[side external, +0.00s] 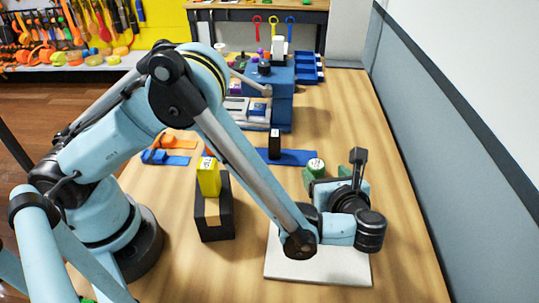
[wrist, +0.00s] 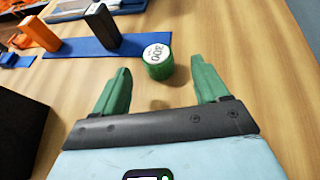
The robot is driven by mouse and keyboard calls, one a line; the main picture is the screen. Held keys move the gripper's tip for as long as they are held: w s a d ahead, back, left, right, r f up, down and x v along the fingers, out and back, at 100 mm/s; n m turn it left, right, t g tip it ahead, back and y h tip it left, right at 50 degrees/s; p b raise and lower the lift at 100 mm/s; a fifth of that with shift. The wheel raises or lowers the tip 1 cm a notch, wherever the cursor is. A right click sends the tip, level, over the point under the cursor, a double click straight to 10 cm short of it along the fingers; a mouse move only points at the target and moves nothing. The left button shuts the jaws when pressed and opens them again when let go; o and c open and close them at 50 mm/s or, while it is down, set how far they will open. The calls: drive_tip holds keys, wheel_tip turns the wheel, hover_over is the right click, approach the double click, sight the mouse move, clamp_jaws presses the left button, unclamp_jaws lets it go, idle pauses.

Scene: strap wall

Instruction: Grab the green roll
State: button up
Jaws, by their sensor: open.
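The green roll (side external: 316,166) is a short upright cylinder with a white top on the wooden table. In the wrist view the green roll (wrist: 158,68) stands just beyond and between the tips of my fingers, with dark print on its top. My gripper (wrist: 162,80) has two green fingers spread wide, and nothing is between them. In the side view my gripper (side external: 327,175) is low over the table beside the roll, partly hidden by my wrist. I cannot tell the exact gap from fingers to roll.
A black stand (side external: 214,212) holds a yellow block (side external: 208,180). A white board (side external: 318,267) lies under my wrist. A grey partition (side external: 450,150) borders the right side.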

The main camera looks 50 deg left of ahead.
sight(317, 165)
drive_tip(key=shift+x, duration=1.9)
drive_tip(key=shift+s+a+r, duration=0.1)
drive_tip(key=shift+s+r, duration=0.05)
drive_tip(key=shift+r, duration=0.05)
drive_tip(key=c, duration=1.2)
drive_tip(key=shift+r, duration=0.1)
